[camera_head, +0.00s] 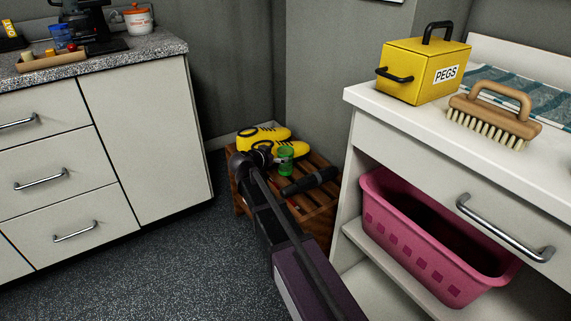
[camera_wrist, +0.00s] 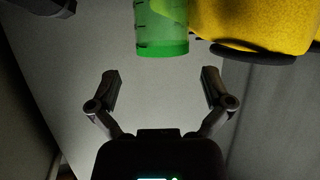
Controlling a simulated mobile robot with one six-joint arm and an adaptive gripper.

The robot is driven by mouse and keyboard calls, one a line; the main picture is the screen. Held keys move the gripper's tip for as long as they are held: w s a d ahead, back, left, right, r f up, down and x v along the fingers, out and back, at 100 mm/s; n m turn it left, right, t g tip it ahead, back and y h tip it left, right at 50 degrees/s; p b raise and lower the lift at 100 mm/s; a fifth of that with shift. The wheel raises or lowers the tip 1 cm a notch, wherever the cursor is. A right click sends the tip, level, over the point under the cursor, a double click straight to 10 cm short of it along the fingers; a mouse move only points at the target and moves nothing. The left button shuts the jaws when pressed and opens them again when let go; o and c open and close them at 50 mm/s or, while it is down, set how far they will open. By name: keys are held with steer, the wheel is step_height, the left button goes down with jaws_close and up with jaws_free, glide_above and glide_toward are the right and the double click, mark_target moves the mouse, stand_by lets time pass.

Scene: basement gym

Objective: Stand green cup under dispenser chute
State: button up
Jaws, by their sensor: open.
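The green cup (camera_head: 286,153) is see-through with dark marks and appears upright on the slatted wooden stand, beside the yellow shoes. In the wrist view the cup (camera_wrist: 162,32) shows at the top, just beyond the fingertips and roughly centred between them. My gripper (camera_wrist: 161,82) is open and empty, its two fingers spread wide. In the head view my dark arm reaches toward the stand and covers part of it near the cup. A dark machine (camera_head: 95,22) on the left counter is cut off at the top; I cannot tell whether it has the dispenser chute.
Yellow shoes (camera_head: 264,137) are close by the cup and also show in the wrist view (camera_wrist: 255,22). The wooden stand (camera_head: 323,216) is between the left cabinet (camera_head: 150,138) and the white unit (camera_head: 354,137). A wooden tray (camera_head: 50,65) and blue cup (camera_head: 61,36) crowd the counter.

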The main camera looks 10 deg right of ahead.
mark_target(289, 151)
steer(key=b+x, duration=0.1)
steer(key=x, duration=0.3)
steer(key=shift+w+f+b, duration=0.15)
steer(key=shift+b, duration=0.15)
steer(key=shift+w+d+f, duration=0.1)
steer(key=shift+w+d, duration=0.2)
steer(key=c, duration=0.9)
step_height(289, 151, up, 10)
steer(key=p, duration=0.9)
steer(key=shift+p, duration=0.4)
